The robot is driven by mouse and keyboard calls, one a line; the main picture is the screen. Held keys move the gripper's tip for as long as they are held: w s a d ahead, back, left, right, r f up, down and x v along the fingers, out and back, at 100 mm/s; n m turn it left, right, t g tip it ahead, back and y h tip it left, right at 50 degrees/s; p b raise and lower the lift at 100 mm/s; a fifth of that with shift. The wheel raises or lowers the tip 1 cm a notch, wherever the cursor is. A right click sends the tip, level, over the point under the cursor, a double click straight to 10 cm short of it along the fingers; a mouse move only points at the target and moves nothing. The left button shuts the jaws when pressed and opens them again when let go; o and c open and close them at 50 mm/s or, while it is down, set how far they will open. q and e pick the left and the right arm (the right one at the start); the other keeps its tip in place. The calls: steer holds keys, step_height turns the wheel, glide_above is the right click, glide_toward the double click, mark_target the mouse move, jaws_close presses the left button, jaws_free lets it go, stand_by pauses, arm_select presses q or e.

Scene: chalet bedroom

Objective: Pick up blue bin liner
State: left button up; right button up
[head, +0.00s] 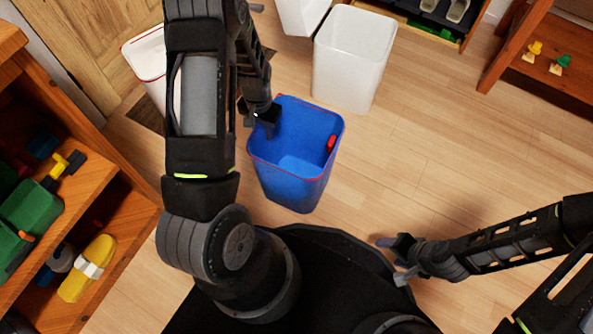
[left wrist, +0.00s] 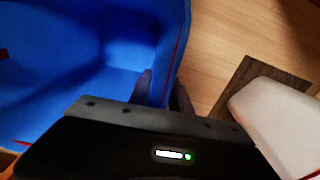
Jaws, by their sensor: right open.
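The blue bin liner (head: 310,185) is an open, upright blue bin with a red rim and a small red mark inside, in front of my base. It fills the upper left of the left wrist view (left wrist: 60,85). My left gripper (head: 264,122) is at its left rim. In the left wrist view, the left gripper's fingers (left wrist: 164,92) straddle the bin wall, one inside and one outside. Whether they are pressed tight on the wall is not clear. My right gripper (head: 390,260) is open and empty, low to the right of the bin.
A white bin (head: 350,65) stands behind the blue one, with another white bin (head: 302,12) at the top. A white, red-rimmed bin (head: 146,58) is partly hidden behind my left arm. A wooden shelf (head: 130,215) with toys stands left. The floor (head: 440,140) is clear at right.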

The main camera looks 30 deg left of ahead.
arm_select(q)
jaws_close()
stand_by(1.1)
